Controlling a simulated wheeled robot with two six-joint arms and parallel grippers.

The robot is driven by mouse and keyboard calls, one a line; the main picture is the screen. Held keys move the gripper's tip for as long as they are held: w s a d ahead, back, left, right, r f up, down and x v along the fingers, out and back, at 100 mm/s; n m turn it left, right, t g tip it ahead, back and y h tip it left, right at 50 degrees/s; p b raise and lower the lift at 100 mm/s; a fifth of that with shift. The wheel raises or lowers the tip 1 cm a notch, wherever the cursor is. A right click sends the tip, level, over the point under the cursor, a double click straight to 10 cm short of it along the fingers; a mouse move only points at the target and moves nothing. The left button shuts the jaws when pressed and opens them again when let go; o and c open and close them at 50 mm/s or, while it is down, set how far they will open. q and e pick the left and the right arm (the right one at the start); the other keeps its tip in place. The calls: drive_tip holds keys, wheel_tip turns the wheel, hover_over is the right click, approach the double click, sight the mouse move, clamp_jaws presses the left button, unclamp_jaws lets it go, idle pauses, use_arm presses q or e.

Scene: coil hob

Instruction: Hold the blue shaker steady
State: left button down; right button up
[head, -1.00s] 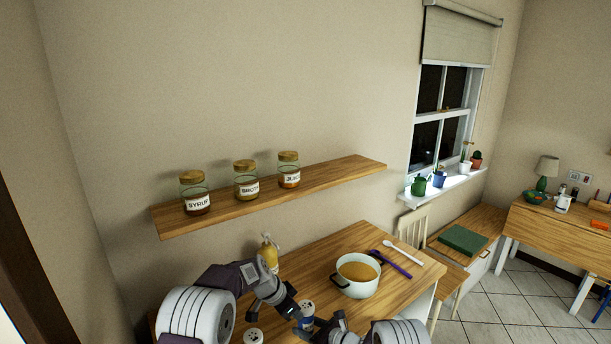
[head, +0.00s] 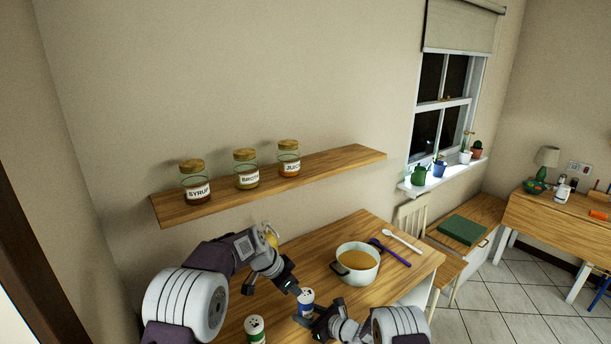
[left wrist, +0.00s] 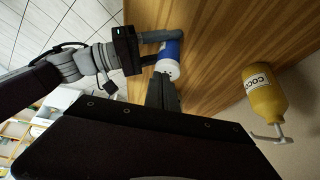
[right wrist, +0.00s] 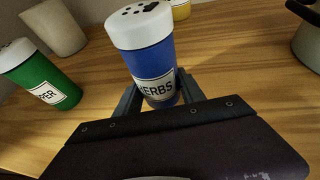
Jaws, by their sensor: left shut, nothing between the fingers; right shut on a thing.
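The blue shaker (head: 306,299) has a white dotted top and stands upright on the wooden counter. In the right wrist view the blue shaker (right wrist: 158,62) shows a label with the letters "ERBS". My right gripper (head: 306,314) is shut on its lower body, with a finger on each side. My left gripper (head: 294,289) is shut and empty, close beside the white top. In the left wrist view its fingertips (left wrist: 163,82) are near the top of the shaker (left wrist: 169,58). I cannot tell whether they touch.
A green shaker (right wrist: 42,78) stands left of the blue one, with a beige cup (right wrist: 55,27) behind. A pot of soup (head: 357,262) stands to the right, with a purple spoon (head: 392,253) and a white spoon (head: 402,240) beyond. A yellow bottle (left wrist: 265,92) is near the wall.

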sight(306, 295)
use_arm(q)
drive_tip(key=shift+r, duration=0.25)
use_arm(e)
drive_tip(key=shift+w, duration=0.1)
use_arm(q)
wheel_tip(306, 295, down, 6)
drive_tip(key=w+a, duration=0.1)
drive_tip(key=w, duration=0.1)
drive_tip(key=shift+a, duration=0.2)
idle(0.5)
drive_tip(key=shift+w+d, duration=0.2)
drive_tip(key=shift+d, duration=0.05)
idle(0.4)
